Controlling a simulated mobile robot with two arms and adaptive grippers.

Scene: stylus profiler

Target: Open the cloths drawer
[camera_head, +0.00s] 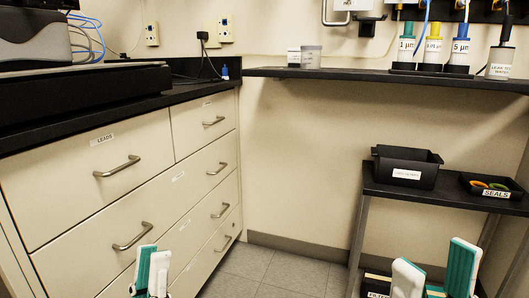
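A cream drawer cabinet (75,220) with metal bar handles stands at the left. All its visible drawer fronts look shut. The upper left drawer (62,187) carries a label reading LEADS. The upper right drawer (188,130) and the lower drawers (165,195) have labels too small to read, so I cannot tell which is the cloths drawer. My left gripper (152,272) is at the bottom edge, in front of the lower drawers; its two fingers overlap in view and their gap is unclear. My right gripper (435,278) is at the lower right, fingers apart and empty.
A black shelf stand (440,202) on the right bears a labelled black bin (407,165) and a SEALS tray (492,184). A wall shelf (380,76) holds several labelled containers. Grey floor (270,272) is clear between cabinet and stand.

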